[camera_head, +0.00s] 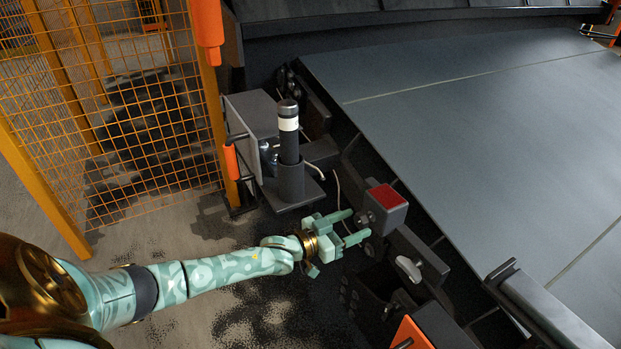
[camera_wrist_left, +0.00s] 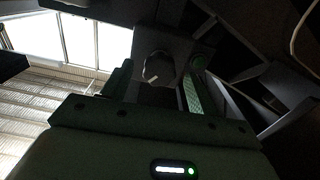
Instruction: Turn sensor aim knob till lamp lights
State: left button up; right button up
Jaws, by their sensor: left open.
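A grey sensor box (camera_head: 390,213) with a red face (camera_head: 385,196) sits beside the belt in the head view. My left gripper (camera_head: 357,225) is open, its two pale green fingers pointing at the box's near left side. In the left wrist view a dark round knob (camera_wrist_left: 157,67) with a white pointer mark is on the box, between the fingers of the gripper (camera_wrist_left: 155,82). The fingers look apart from it. My right gripper is out of view.
A black post with a white band (camera_head: 289,125) stands in a holder left of the box. An orange mesh fence (camera_head: 150,130) is at the left. The wide grey belt (camera_head: 490,120) fills the right. A light grey handle (camera_head: 408,269) is below the box.

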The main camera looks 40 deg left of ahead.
pick_arm(q)
jog(key=p+v, duration=0.5)
jog(key=v, duration=0.9)
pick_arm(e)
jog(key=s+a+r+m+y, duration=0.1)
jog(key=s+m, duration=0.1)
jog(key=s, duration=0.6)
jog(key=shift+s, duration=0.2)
